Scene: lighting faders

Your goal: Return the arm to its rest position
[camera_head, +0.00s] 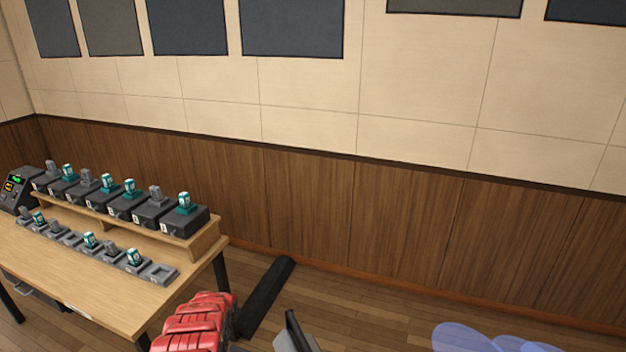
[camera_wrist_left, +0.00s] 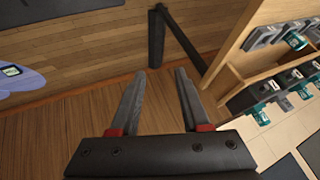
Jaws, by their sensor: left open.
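My left arm (camera_head: 195,322), red and segmented, comes up from the bottom edge in the head view, right of the table (camera_head: 120,315). A grey-black piece (camera_head: 295,332) beside it looks like part of my left gripper. In the left wrist view, my left gripper (camera_wrist_left: 161,76) has its two grey fingers apart, with nothing between them but floor and wall base behind. It appears clear of the table. My right gripper is not in view.
Several grey and teal fader modules stand on the raised shelf (camera_head: 215,236) and the tabletop. A dark control box (camera_head: 18,190) is at the far left. A black bar (camera_head: 267,295) lies right of the table. A translucent blue shape (camera_head: 470,338) is at bottom right. Wood-panelled wall behind.

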